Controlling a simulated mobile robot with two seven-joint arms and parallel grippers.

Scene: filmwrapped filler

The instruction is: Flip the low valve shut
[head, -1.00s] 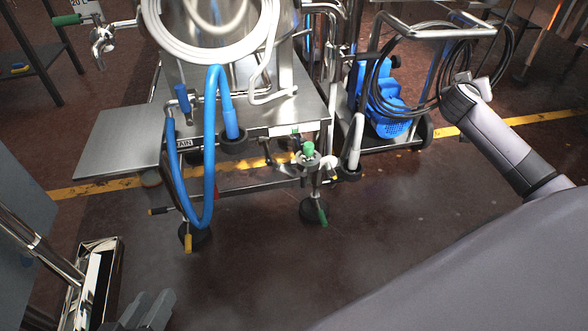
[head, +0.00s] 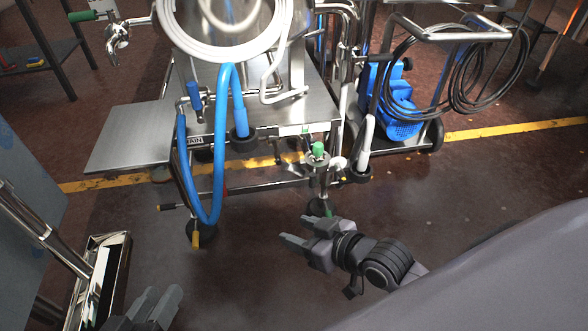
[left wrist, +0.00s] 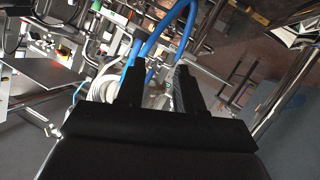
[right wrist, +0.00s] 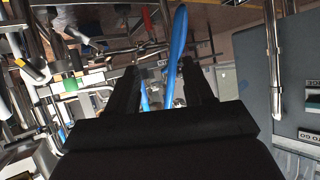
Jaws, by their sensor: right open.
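Several levers sit low on the steel cart, and I cannot tell which is the low valve. A green lever (head: 328,210) hangs below a green-topped fitting (head: 318,150) at the cart's front right corner.
A blue hose (head: 219,150) loops down the cart's front. A steel side shelf (head: 130,138) juts out left. A blue machine on a wheeled frame (head: 400,118) stands right. A shiny steel post and base (head: 103,270) stand near my left gripper. The floor before the cart is clear.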

